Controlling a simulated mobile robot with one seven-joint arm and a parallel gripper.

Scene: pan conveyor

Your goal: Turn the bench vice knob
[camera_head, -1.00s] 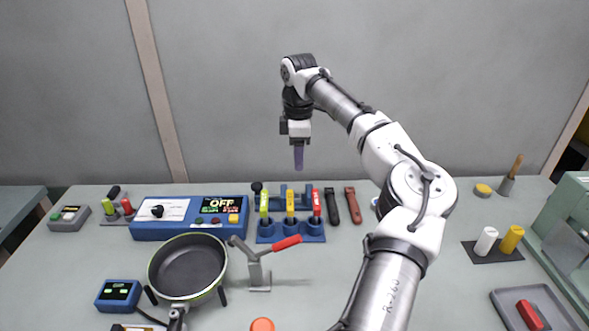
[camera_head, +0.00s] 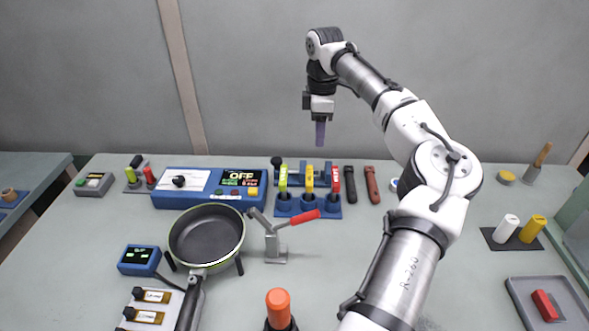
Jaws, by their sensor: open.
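My gripper (camera_head: 320,132) points down, with its purple fingers seen edge-on, high above the back of the bench. It is open, and nothing shows between its fingers. It is well clear of everything on the bench. I cannot pick out a bench vice or its knob for certain in this view. A grey clamp-like stand with a red handle (camera_head: 303,217) stands right of the pan. An orange-topped black object (camera_head: 278,306) stands at the front edge of the picture, with its lower part cut off.
A frying pan (camera_head: 207,234) sits left of centre. Behind it are a blue control box (camera_head: 210,188) reading OFF and a blue rack (camera_head: 308,212) of coloured tools. A white panel (camera_head: 158,298) is front left. A grey tray (camera_head: 550,303) with a red block is front right.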

